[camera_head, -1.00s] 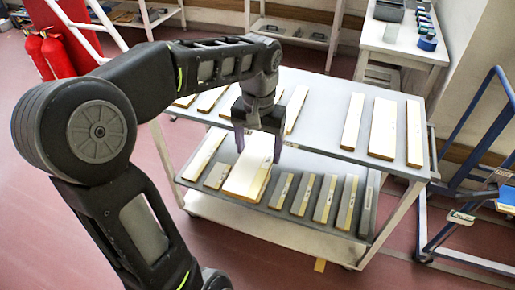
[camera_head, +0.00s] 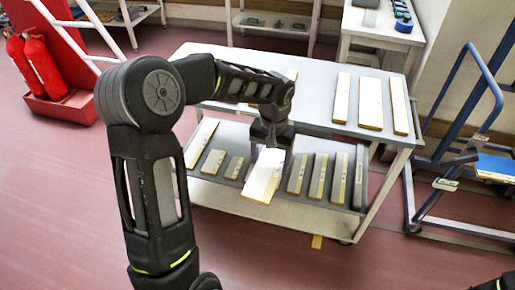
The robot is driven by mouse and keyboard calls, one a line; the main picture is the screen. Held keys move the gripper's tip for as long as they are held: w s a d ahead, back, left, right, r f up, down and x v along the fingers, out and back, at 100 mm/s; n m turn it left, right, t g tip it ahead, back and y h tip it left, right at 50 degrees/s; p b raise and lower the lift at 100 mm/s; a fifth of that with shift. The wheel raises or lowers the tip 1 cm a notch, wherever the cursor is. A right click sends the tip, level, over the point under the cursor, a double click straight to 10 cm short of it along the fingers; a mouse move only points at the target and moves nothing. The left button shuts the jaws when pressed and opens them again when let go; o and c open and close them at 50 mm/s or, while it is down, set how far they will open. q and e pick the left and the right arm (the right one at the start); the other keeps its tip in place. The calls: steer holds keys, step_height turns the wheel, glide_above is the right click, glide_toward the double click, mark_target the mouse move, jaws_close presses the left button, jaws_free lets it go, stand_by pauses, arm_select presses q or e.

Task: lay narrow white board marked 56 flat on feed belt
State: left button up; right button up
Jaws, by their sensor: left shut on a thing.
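My left gripper (camera_head: 270,148) is shut on a white board (camera_head: 263,177) at its upper end. The board has a pale wood edge and is held tilted, its lower end towards me, in front of the cart's lower shelf. I cannot read a mark on it, so I cannot tell whether it is the 56. It hides part of the shelf row behind it. My right gripper is not in view; only a dark piece shows at the bottom right corner. No feed belt can be made out.
The grey cart has an upper shelf (camera_head: 313,108) with several white boards, and a lower shelf (camera_head: 228,190) with several narrow boards. A blue-framed trolley (camera_head: 440,150) stands right. Red extinguishers (camera_head: 40,65) stand far left. Open red floor (camera_head: 60,190) lies left.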

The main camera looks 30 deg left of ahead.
arm_select(q)
steer(key=d+f+m, duration=0.2)
steer(key=d+f, duration=0.8)
steer(key=f, duration=0.2)
steer(key=shift+s+d+f+m, duration=0.15)
steer(key=shift+m, duration=0.15)
